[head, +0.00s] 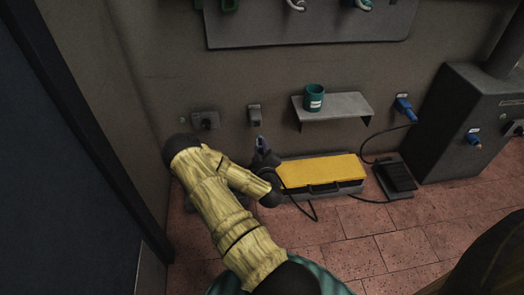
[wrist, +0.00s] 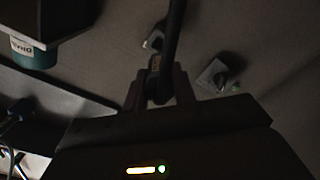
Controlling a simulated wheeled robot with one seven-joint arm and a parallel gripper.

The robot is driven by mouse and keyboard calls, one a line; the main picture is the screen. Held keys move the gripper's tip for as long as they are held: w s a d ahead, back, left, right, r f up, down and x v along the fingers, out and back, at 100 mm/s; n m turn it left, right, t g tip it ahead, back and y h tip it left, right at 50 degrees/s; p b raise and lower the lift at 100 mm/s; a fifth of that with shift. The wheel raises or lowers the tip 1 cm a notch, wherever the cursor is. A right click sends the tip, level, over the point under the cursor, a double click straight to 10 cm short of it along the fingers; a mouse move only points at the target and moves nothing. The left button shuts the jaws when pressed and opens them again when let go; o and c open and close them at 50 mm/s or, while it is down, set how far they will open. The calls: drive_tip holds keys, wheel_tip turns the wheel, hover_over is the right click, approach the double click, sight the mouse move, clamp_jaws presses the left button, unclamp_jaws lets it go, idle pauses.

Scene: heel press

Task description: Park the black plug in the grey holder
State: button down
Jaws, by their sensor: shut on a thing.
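My gripper (wrist: 159,92) is shut on the black plug (wrist: 160,84), which sits between the two fingers in the wrist view with its thick black cable running to the top edge. In the head view my gripper (head: 261,143) is close to the wall, just below the grey holder (head: 254,113); the plug is too dark and small to make out there. The grey holder is on the wall left of the shelf. In the wrist view a small grey fitting (wrist: 150,43), apparently the holder, shows partly behind the cable. The plug appears apart from it.
A wall socket (head: 205,120) is left of the holder. A shelf (head: 340,106) with a teal cup (head: 314,97) juts out at right. Below are a yellow-topped case (head: 322,171), a black pedal (head: 397,178) and loose cables. A blue plug (head: 404,106) is further right.

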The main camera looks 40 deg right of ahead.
sight(259, 136)
drive_tip(key=shift+b+x, duration=0.9)
drive_tip(key=shift+x, duration=1.8)
drive_tip(key=shift+w+d, duration=0.35)
drive_tip(key=shift+w, duration=0.25)
drive_tip(key=shift+w+p, duration=0.1)
drive_tip(key=shift+p, duration=0.2)
drive_tip(key=shift+s+r, duration=0.1)
drive_tip(key=shift+s, duration=0.1)
drive_tip(key=shift+w+p, duration=0.1)
drive_tip(key=shift+p, duration=0.25)
drive_tip(key=shift+w+d, duration=0.35)
drive_tip(key=shift+w, duration=0.15)
drive_tip(key=c, duration=1.1)
unclamp_jaws()
drive_tip(key=shift+o, duration=0.2)
